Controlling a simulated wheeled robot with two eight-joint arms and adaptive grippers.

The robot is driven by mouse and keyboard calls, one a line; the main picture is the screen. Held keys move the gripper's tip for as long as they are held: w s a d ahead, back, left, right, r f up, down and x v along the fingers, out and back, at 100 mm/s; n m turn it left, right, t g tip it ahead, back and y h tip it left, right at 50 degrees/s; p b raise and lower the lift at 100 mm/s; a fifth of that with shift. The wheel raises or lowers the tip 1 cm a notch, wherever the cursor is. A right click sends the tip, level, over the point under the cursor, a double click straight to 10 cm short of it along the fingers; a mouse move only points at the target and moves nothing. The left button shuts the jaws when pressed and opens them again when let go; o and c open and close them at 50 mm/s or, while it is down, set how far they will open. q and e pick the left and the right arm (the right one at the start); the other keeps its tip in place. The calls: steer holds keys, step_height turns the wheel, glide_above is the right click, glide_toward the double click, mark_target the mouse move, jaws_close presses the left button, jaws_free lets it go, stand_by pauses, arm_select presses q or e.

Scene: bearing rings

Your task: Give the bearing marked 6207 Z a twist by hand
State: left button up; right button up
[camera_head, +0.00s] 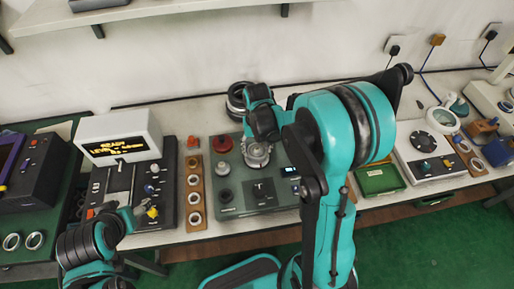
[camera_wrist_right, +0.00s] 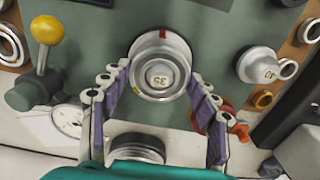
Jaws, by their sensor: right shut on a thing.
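A silvery metal ring (camera_wrist_right: 139,82) sits around a round post with the number 35 on its top, in the right wrist view. The marking 6207 Z is not legible on it. In the head view the ring (camera_head: 257,158) is on the green panel of a bench unit (camera_head: 232,206), partly hidden by my right arm. My right gripper (camera_wrist_right: 158,72) has its purple-padded fingers on both sides of the ring and is shut on it; it also shows in the head view (camera_head: 258,138). My left gripper (camera_head: 128,218) is low at the left, away from the ring; its fingers are unclear.
A yellow-knobbed lever (camera_wrist_right: 46,30) and a second post marked with a number (camera_wrist_right: 258,65) flank the ring. Dark stacked rings (camera_wrist_right: 137,150) stand behind it. A wooden strip with several rings (camera_head: 194,200) and a display unit (camera_head: 120,140) are to the left.

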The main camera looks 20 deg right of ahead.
steer(key=shift+n, duration=0.7)
steer(key=o, duration=1.6)
steer(key=shift+c, duration=0.2)
step_height(320, 180, up, 12)
steer(key=s+a+t, duration=0.2)
steer(key=s+t, duration=0.1)
steer(key=s, duration=0.3)
steer(key=s+a+n+t+b, duration=0.1)
steer(key=s+a+t, duration=0.2)
steer(key=s, duration=0.3)
steer(key=shift+s+a+t, duration=0.15)
steer(key=shift+s+t, duration=0.15)
steer(key=shift+t, duration=0.3)
